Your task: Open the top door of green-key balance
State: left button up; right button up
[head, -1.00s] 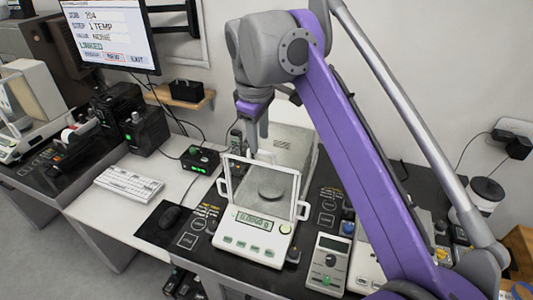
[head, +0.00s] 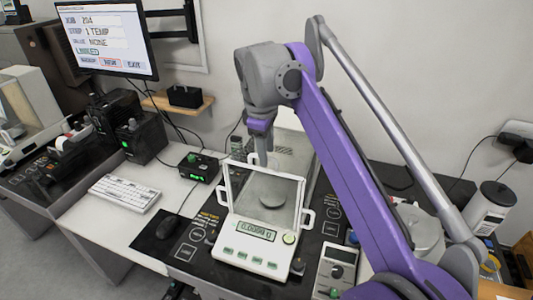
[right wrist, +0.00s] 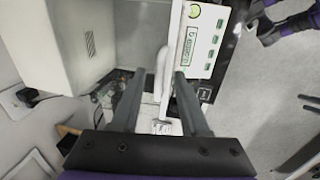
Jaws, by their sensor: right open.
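The green-key balance (head: 256,257) is white, with a lit display, green keys and a round pan inside a clear draft shield with white frame edges. White handles stand out at its left and right sides. My right gripper (head: 262,158) points down at the back left of the shield in the head view. In the right wrist view my right gripper (right wrist: 155,90) is open, with a white bar-like handle (right wrist: 162,65) between its fingers; contact cannot be told. The top door is hard to make out. Part of my left gripper (right wrist: 272,28) seems to show at the upper right edge there.
A keyboard (head: 124,193), mouse (head: 167,226) and small black box with green digits (head: 199,167) lie left of the balance. A grey device (head: 335,270) stands close on its right. The wall is close behind.

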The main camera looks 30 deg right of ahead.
jog(key=shift+f, duration=0.25)
grip_shut()
dwell(1.4)
